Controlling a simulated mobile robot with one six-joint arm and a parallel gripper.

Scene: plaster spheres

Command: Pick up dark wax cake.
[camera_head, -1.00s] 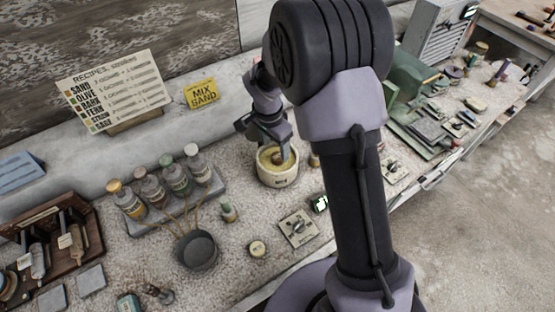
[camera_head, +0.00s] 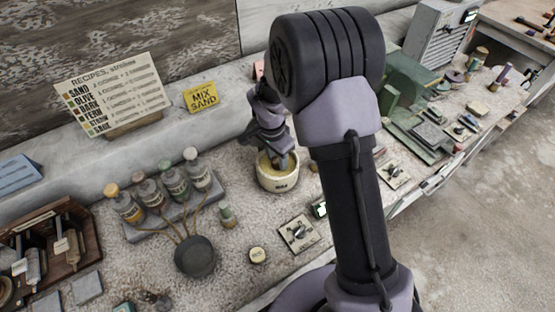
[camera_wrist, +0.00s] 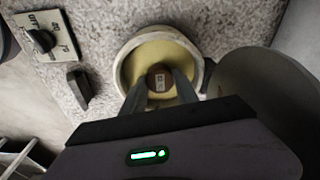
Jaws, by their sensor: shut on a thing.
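A small round brown cake (camera_wrist: 159,77) with a pale label shows inside a cream pot (camera_wrist: 121,72) in the wrist view. It looks like the dark wax cake. My gripper (camera_wrist: 161,88) has its fingertips on either side of the cake and is shut on it. In the head view, my gripper (camera_head: 281,160) reaches down into the pot (camera_head: 280,184), which has a yellowish inside. The cake is hidden by the fingers there.
A rack with several bottles (camera_head: 175,182) and a dark pan (camera_head: 195,256) stand left of the pot. A small plate with a knob (camera_head: 298,233) lies in front. A yellow sign (camera_head: 202,96) stands behind. Green equipment (camera_head: 405,75) is at the right.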

